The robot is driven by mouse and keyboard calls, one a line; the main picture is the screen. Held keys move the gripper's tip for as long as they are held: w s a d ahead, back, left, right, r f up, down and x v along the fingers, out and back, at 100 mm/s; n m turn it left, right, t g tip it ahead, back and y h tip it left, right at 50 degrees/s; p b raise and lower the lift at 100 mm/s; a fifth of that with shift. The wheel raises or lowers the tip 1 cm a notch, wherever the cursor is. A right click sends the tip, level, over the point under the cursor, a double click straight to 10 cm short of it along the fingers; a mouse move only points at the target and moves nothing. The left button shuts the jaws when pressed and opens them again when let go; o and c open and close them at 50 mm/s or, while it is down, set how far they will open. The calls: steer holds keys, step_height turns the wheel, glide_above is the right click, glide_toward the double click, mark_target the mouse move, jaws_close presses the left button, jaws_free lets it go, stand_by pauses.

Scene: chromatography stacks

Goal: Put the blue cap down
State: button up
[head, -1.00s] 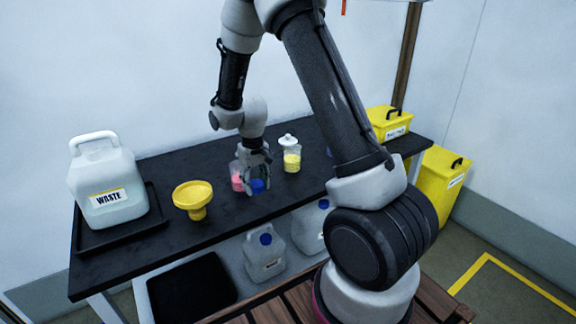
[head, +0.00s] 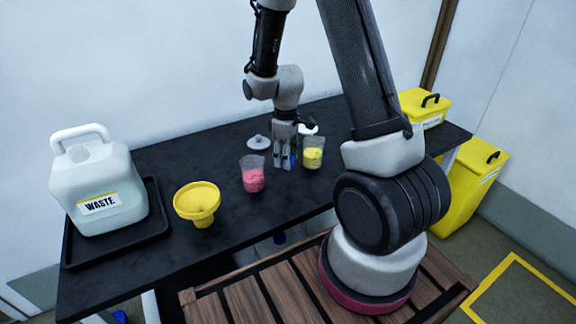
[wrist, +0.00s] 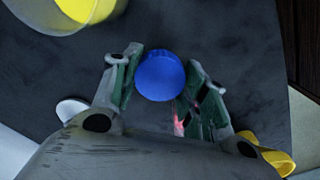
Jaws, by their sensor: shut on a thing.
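The blue cap (wrist: 160,75) is round and sits between the two fingers of my gripper (wrist: 162,82) in the wrist view. In the head view my gripper (head: 286,163) points down over the black table, with a small bit of the blue cap (head: 291,161) showing at its fingertips. It is shut on the cap. The fingers hide most of the cap in the head view. I cannot tell whether the cap touches the table top.
The pink-filled cup (head: 252,176) stands left of my gripper and the yellow-filled cup (head: 313,154) close on its right. A white lid (head: 258,142) lies behind. The yellow funnel (head: 198,203) and waste jug (head: 98,190) stand left. Bare black table (head: 150,160) lies behind the funnel.

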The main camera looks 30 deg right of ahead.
mark_target(286, 176)
steer(key=shift+f, duration=2.25)
steer(key=shift+f, duration=0.1)
steer(key=shift+f, duration=0.35)
steer(key=o, duration=1)
steer(key=shift+o, duration=0.2)
